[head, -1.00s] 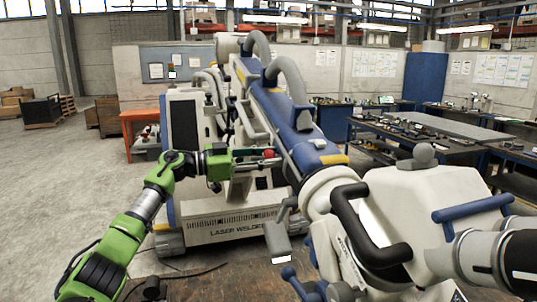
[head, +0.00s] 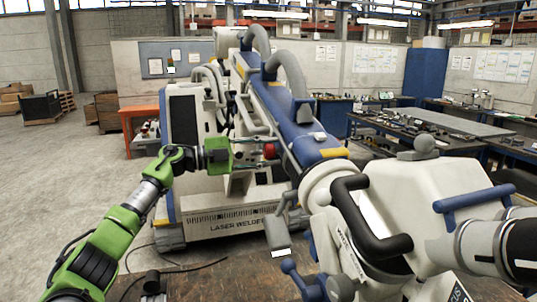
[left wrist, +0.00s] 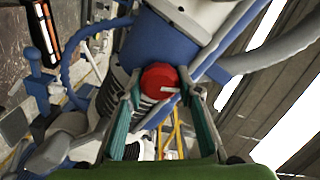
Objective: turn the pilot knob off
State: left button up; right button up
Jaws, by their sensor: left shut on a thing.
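The red round pilot knob (head: 269,151) sits on the blue and white arm of the laser welder. It also shows in the left wrist view (left wrist: 160,80), with a small pale mark towards its right side. My left gripper (head: 266,153) reaches it from the left and is shut on it. In the left wrist view its two teal fingers stand on either side of the knob, partly hiding its edges. My right gripper is not in view.
A white machine body with a black handle (head: 375,225) fills the right foreground. A workbench (head: 440,125) with small parts is at the back right. Open floor (head: 60,170) lies to the left.

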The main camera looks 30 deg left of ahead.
pick_arm(q)
jog(key=shift+m+b, duration=0.3)
jog(key=shift+m, duration=0.9)
jog(key=o, duration=1.1)
jog(key=v, duration=1.2)
jog(key=shift+f, duration=0.1)
